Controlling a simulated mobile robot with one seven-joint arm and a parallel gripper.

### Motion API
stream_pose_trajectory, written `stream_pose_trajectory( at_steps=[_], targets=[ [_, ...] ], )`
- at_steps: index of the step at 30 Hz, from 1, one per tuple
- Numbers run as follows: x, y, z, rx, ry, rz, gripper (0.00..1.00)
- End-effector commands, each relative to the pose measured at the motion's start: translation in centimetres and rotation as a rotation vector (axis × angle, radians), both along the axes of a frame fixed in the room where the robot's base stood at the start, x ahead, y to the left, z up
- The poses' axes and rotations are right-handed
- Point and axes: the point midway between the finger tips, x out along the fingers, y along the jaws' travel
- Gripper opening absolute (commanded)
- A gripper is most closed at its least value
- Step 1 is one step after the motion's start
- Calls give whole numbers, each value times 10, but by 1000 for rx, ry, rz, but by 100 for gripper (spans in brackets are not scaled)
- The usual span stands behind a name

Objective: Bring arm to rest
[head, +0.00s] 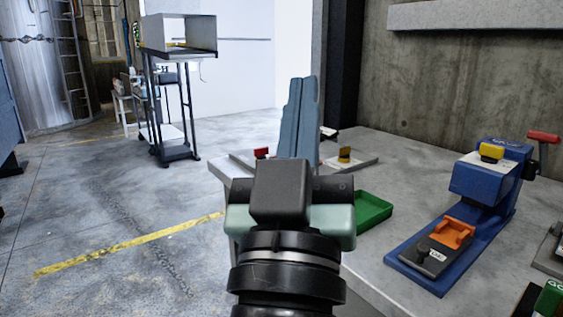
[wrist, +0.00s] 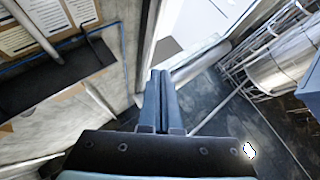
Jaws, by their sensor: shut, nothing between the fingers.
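My gripper (head: 303,82) stands upright in the middle of the head view, its blue-grey fingers pointing up and away. It is held in front of the near left part of the grey table (head: 390,155). In the wrist view my gripper (wrist: 160,75) shows its two fingers side by side and pressed together. The fingers are shut and hold nothing. Part of the table and of the things on it is hidden behind the gripper and wrist.
A blue machine (head: 481,185) with a yellow block and a red handle stands on the table's right. A green tray (head: 374,211) lies beside my gripper. A black cart (head: 176,152) stands at the back left. The floor left of the table is clear, with a yellow line (head: 130,243).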

Motion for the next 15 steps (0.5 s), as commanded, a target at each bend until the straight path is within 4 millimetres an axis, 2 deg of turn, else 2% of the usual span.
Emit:
stream_pose_trajectory(
  at_steps=[1, 4, 5, 6, 15],
  targets=[
    [-23, 4, 31, 45, -77, 74, 0],
    [-66, 17, 76, 109, -194, 233, 0],
    [-71, 19, 90, 117, -202, 256, 0],
    [-65, 18, 104, 116, -186, 247, 0],
    [-63, 18, 190, 113, -182, 242, 0]
  ],
)
